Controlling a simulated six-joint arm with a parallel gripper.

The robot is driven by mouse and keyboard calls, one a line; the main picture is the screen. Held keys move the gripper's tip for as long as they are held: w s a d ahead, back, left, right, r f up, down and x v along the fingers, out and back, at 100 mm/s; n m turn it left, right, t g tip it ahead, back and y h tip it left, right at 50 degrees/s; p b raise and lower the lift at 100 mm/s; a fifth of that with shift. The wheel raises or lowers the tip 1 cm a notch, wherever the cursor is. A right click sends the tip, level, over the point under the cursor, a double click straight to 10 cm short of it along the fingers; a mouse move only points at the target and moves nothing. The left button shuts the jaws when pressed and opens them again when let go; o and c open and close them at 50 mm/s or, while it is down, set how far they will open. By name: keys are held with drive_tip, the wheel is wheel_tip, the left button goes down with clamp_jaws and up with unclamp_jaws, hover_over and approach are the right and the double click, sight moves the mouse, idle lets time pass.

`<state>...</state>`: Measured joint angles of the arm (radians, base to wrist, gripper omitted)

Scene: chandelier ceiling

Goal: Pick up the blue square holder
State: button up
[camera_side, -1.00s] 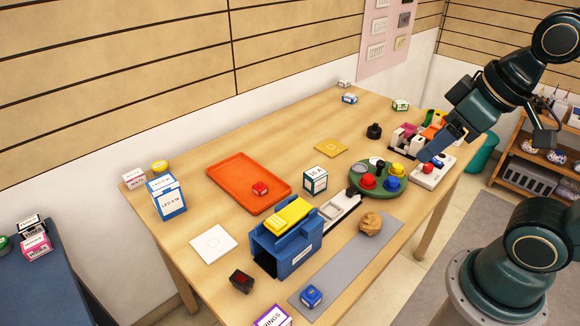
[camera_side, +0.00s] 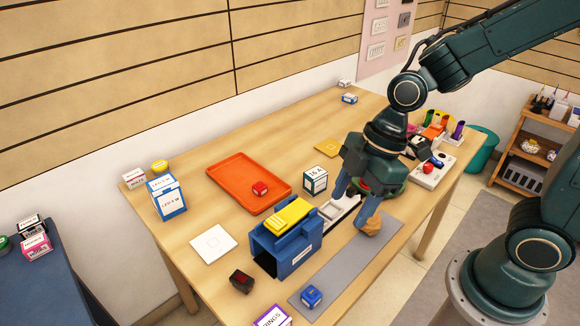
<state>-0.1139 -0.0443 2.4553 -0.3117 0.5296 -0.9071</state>
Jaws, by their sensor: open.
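A small blue square block (camera_side: 312,296), which looks like the blue square holder, sits on the front end of the grey mat (camera_side: 330,275). My gripper (camera_side: 348,209) is open and empty, pointing down above the table, up and to the right of the blue block in the picture. Its two blue fingers are spread near the white tray (camera_side: 341,213) and the tan lump (camera_side: 370,224). Whether a finger touches either one, I cannot tell. My gripper hides most of the green round tray (camera_side: 392,187) and its coloured caps.
A large blue open box (camera_side: 295,255) with a yellow piece (camera_side: 290,214) on top stands left of the mat. A dark block (camera_side: 241,281) and a purple-edged box (camera_side: 272,317) lie near the front. An orange tray (camera_side: 225,170) holds a red block (camera_side: 260,188).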

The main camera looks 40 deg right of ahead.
drive_tip(key=a+f+n+g+y, duration=0.1)
drive_tip(key=a+f+n, duration=0.3)
drive_tip(key=f, duration=0.1)
drive_tip(key=shift+f+g, duration=0.25)
drive_tip(key=shift+g, duration=0.05)
drive_tip(key=shift+w+a+f, duration=0.1)
approach(312, 289)
drive_tip(key=shift+x, duration=2.55)
drive_tip(key=shift+w, duration=0.1)
drive_tip(key=shift+a+f, duration=0.1)
drive_tip(key=shift+f, duration=0.05)
drive_tip(key=shift+s+x, duration=0.2)
drive_tip(key=shift+x, duration=2.2)
drive_tip(key=shift+c, duration=0.3)
drive_tip(key=c, duration=1)
